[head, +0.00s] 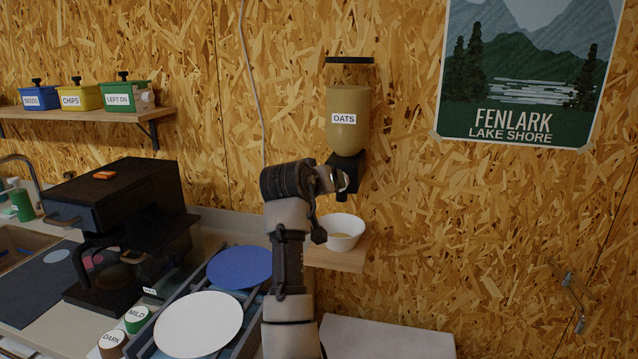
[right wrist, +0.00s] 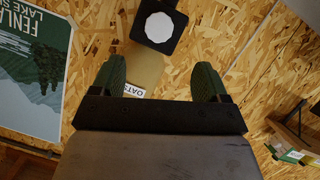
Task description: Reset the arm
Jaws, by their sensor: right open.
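My right arm rises through the middle of the head view, and its wrist is in front of the oats dispenser (head: 347,118) on the wall. The dispenser has a clear body labelled OATS and a black spout. In the right wrist view the dispenser (right wrist: 144,68) appears upside down, with its black lower part (right wrist: 176,42) at the top. My right gripper (right wrist: 161,80) is open, its two green fingers apart with nothing between them. How far the fingers are from the dispenser I cannot tell. My left gripper is not in view.
A white bowl (head: 343,230) stands on a small wooden ledge (head: 340,261) below the spout, beside my arm. A black coffee machine (head: 120,215), a blue disc (head: 240,267) and a white disc (head: 199,325) are on the left. A shelf (head: 80,118) holds three labelled bins.

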